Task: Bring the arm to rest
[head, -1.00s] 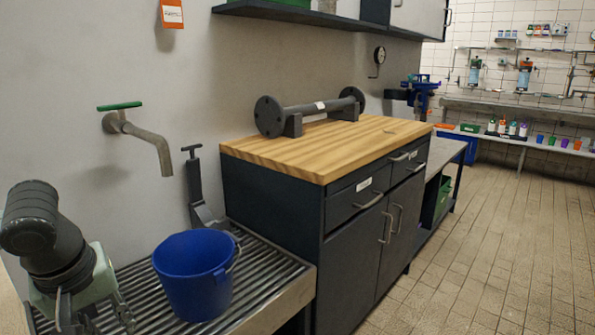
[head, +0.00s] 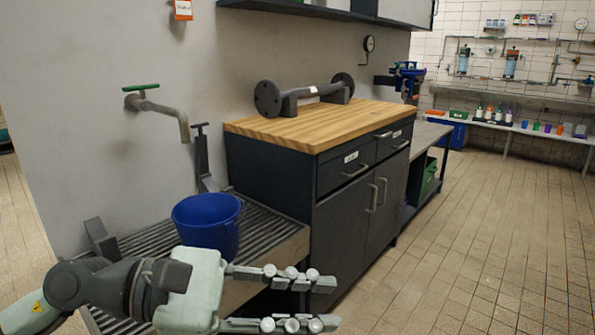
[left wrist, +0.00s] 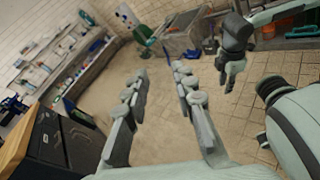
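My left arm comes in at the lower left of the head view. Its gripper (head: 332,303) stretches to the right in front of the drain bench, its two jointed grey fingers apart with nothing between them. In the left wrist view the same open fingers (left wrist: 161,72) point out over bare tiled floor. A dark wrist (left wrist: 236,35) of what looks like my right arm shows at the upper right there. The right gripper (left wrist: 228,75) below it is too small to read. A blue bucket (head: 206,222) stands upright on the slatted drain bench (head: 270,226), behind the left gripper and apart from it.
A dark cabinet (head: 340,215) with a wooden top (head: 350,122) stands beyond the bench, carrying a flanged pipe (head: 305,92). A wall tap (head: 160,105) hangs above the bucket. The tiled floor (head: 480,240) to the right is clear.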

